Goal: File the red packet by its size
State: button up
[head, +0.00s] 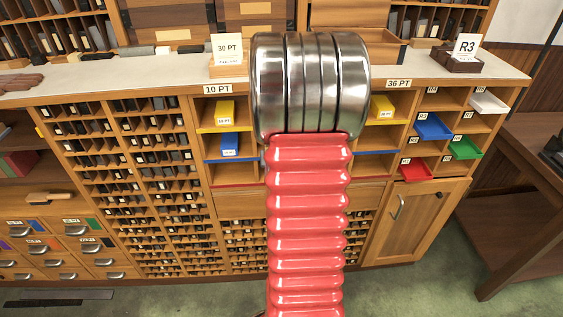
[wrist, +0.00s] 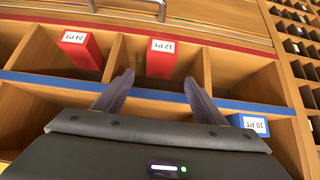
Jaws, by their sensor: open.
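In the wrist view, which looks upside down, a red packet labelled 12 PT (wrist: 161,58) stands in a compartment of the red-edged row. Another red packet labelled 24 PT (wrist: 82,50) stands in the compartment to its left. My gripper (wrist: 158,88) is open and empty, its two dark fingers pointing at that row. The 12 PT packet lies just beyond the fingertips, between them in the picture, with no visible grip. In the head view my arm hides the middle of the rack and the gripper. A 30 PT card (head: 228,48) stands on the counter.
A blue packet labelled 10 PT (wrist: 249,124) sits in the blue-edged row. The compartment right of the 12 PT packet is empty. Thin dividers and the blue shelf edge (wrist: 270,106) lie close to the fingers. Colored trays (head: 433,126) and an R3 card (head: 467,47) are at right.

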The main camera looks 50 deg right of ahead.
jog(key=shift+v, duration=2.2)
jog(key=shift+a+f, duration=0.1)
